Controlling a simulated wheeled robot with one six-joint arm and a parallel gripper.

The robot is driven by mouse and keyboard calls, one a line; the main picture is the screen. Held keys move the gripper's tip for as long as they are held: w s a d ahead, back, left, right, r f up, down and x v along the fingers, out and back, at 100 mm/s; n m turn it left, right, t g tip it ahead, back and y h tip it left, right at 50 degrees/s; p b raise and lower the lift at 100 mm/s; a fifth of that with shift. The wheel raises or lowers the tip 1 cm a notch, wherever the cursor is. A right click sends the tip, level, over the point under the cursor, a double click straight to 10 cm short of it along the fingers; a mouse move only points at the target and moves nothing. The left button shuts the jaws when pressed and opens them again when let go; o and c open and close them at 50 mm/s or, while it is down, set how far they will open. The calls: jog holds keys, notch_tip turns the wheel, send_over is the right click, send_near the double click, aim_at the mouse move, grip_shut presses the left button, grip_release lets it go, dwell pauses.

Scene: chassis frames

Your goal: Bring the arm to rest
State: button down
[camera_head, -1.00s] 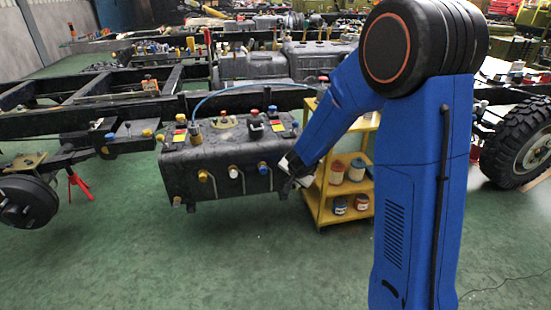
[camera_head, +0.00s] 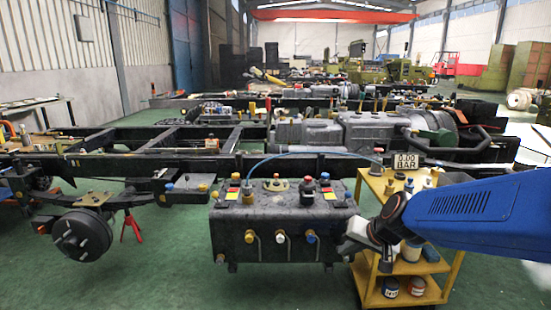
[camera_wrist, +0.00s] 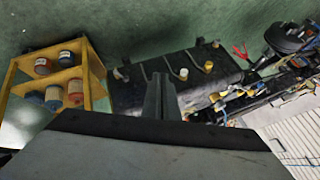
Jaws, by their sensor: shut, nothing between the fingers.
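My blue arm (camera_head: 470,208) reaches in from the right edge of the head view, nearly level. My gripper (camera_head: 350,247) is at its left end, by the right end of the black tank (camera_head: 270,232). I cannot tell whether they touch. In the wrist view my gripper's fingers (camera_wrist: 160,95) are together and empty, in front of the tank (camera_wrist: 130,92), hiding part of it. The tank hangs under the chassis frame, with coloured caps on top and valves on its front.
A yellow trolley (camera_head: 440,292) with paint pots stands right beside my gripper, partly behind my arm; it also shows in the wrist view (camera_wrist: 95,75). The chassis rail (camera_head: 120,163) runs behind the tank. A wheel hub (camera_head: 82,236) is at left. Green floor in front is clear.

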jog(key=s+d+r+n+g+h, duration=0.1)
jog(key=s+d, duration=0.3)
jog(key=s, duration=0.8)
jog(key=s+d+r+n+g+h, duration=0.1)
jog(key=s+d, duration=0.3)
jog(key=s, duration=0.8)
jog(key=shift+s+d+r+n+h, duration=0.35)
jog(key=shift+n+h, duration=0.25)
jog(key=shift+h, duration=0.1)
jog(key=shift+w, duration=0.2)
